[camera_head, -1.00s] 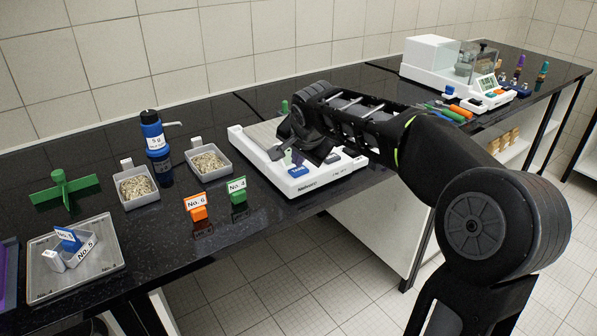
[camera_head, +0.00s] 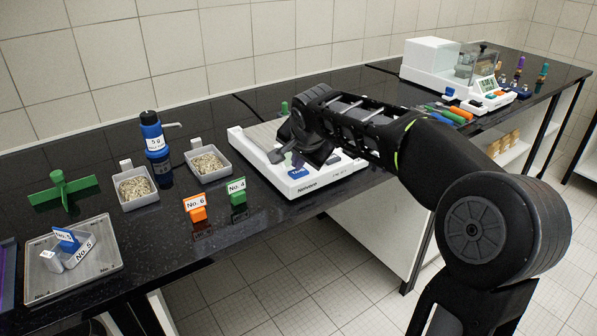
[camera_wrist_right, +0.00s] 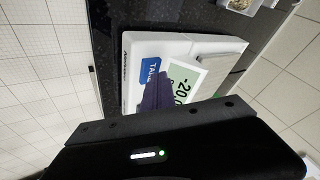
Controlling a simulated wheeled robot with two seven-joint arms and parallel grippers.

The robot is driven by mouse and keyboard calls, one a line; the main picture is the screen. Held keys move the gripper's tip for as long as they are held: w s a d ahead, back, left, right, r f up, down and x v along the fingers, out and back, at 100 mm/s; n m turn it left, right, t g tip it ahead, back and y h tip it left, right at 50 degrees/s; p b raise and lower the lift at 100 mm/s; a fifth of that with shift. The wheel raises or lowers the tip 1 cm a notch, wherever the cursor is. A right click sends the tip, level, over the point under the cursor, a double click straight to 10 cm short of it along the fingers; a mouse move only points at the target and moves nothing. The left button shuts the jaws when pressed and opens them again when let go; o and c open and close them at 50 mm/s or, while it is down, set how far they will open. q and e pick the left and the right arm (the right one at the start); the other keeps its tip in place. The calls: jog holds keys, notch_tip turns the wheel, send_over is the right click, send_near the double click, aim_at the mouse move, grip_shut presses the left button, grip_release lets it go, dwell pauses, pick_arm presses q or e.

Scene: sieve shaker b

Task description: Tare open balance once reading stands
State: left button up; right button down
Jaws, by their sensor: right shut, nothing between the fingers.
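The open balance (camera_head: 318,181) is a white, low unit with a flat pan on the bench, partly hidden behind my right arm. Its blue TARE key (camera_head: 297,173) shows at the front left and also in the right wrist view (camera_wrist_right: 151,66). Beside the key, the green display (camera_wrist_right: 186,76) shows part of a reading that begins "-20.0"; the rest is covered. My right gripper (camera_head: 298,162) is shut and empty, with its fingertips close over the key; the wrist view shows its purplish fingers (camera_wrist_right: 156,90) there. Whether they touch the key I cannot tell. My left gripper is out of view.
Orange No. 6 (camera_head: 195,208) and green No. 4 (camera_head: 238,192) tags stand left of the balance. Two trays of grains (camera_head: 137,187) (camera_head: 209,164), a blue 5 g bottle (camera_head: 155,138) and a green cross (camera_head: 64,190) stand further left. An enclosed balance (camera_head: 428,64) stands far right.

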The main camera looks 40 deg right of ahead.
aim_at(299, 173)
jog(key=shift+f, duration=0.15)
dwell(0.3)
jog(key=shift+r+p, duration=0.45)
jog(key=shift+r, duration=0.45)
jog(key=shift+r+p, duration=1.7)
jog(key=shift+r, duration=0.85)
jog(key=shift+f, duration=0.1)
